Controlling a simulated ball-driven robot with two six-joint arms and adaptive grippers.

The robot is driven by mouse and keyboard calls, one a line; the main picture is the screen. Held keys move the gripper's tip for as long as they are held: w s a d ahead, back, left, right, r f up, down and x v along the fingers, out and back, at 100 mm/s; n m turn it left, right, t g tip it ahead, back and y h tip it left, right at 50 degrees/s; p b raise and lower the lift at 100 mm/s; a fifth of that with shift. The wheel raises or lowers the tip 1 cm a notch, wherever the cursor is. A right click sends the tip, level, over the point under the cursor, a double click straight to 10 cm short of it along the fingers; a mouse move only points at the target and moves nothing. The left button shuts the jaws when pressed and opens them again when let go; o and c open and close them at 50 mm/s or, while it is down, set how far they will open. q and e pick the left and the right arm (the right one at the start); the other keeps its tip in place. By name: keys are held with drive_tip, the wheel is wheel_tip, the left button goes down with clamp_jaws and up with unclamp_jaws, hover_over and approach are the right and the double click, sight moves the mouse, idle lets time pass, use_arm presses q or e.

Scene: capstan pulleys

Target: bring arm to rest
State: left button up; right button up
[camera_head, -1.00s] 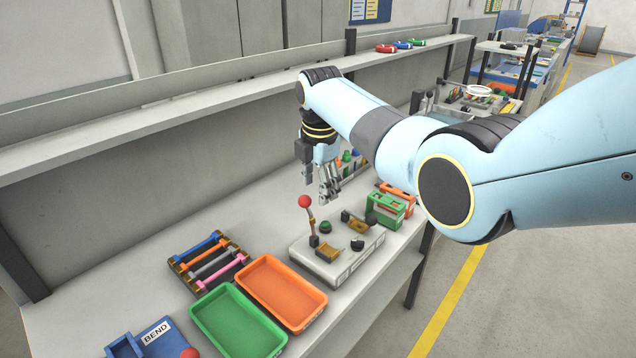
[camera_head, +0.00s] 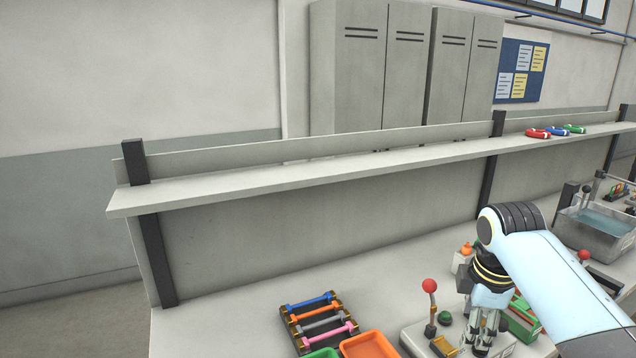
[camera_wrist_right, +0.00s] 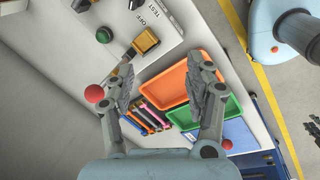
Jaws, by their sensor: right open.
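My right gripper (camera_head: 483,333) hangs from the right arm over the fixture at the lower right of the head view, fingers pointing down. In the right wrist view my right gripper (camera_wrist_right: 168,88) has its two fingers wide apart with nothing held between them. The grey fixture (camera_head: 415,340) has a red-knobbed lever (camera_head: 429,287) and a green button (camera_head: 445,318), just left of the gripper. In the right wrist view the red knob (camera_wrist_right: 94,93) shows beside the left finger; I cannot tell if they touch. My left gripper is out of view.
A rack with several coloured bars (camera_head: 320,322) stands on the bench. An orange tray (camera_head: 369,345) and a green tray (camera_head: 322,354) are partly cut off.

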drive_tip(key=s+a+r+m+t, duration=0.1)
drive_tip(key=s+r+m, duration=0.2)
drive_tip(key=s+m, duration=0.8)
drive_tip(key=s+r+m+t, duration=0.1)
drive_tip(key=s+r+m, duration=0.2)
drive_tip(key=s, duration=1.6)
wheel_tip(320, 180, down, 39)
drive_tip(key=s+d+g+b, duration=0.1)
drive_tip(key=d+g+b, duration=0.1)
drive_tip(key=b, duration=1.1)
drive_tip(key=s+f+b, duration=0.3)
drive_tip(key=s+f, duration=0.3)
drive_tip(key=f, duration=0.3)
drive_tip(key=s+d+f+b, duration=0.1)
drive_tip(key=s+f+b, duration=0.3)
drive_tip(key=s+f, duration=0.3)
drive_tip(key=s+f+g+b, duration=0.1)
drive_tip(key=s+f+b, duration=0.3)
drive_tip(key=f, duration=0.8)
drive_tip(key=shift+s+d+f, duration=0.15)
drive_tip(key=shift+s+d, duration=0.05)
drive_tip(key=shift+s, duration=1)
